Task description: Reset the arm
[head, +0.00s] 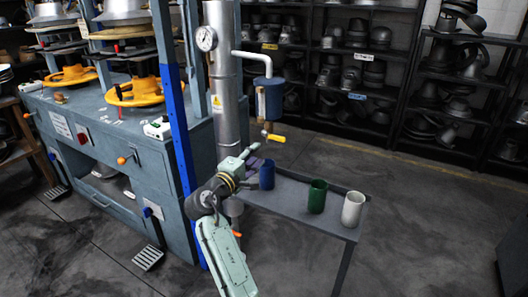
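My arm rises from the bottom middle of the head view and bends toward the steel column. My gripper (256,148) is at the end of the arm, just behind and left of the blue cup and below the yellow-handled tap. It is small and partly hidden, so I cannot see whether its fingers are open. A blue cup (267,175), a green cup (317,197) and a white cup (353,209) stand upright on a narrow grey table (285,205). A purplish thing (252,163) shows beside the blue cup, partly hidden by the arm.
A steel column (222,75) with a gauge carries a blue tank (271,98) and a tap with a yellow handle (277,138). A blue-grey press machine (110,150) with a blue post (180,150) stands left. Dark shelves of hats (325,60) line the back. Floor is clear at right.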

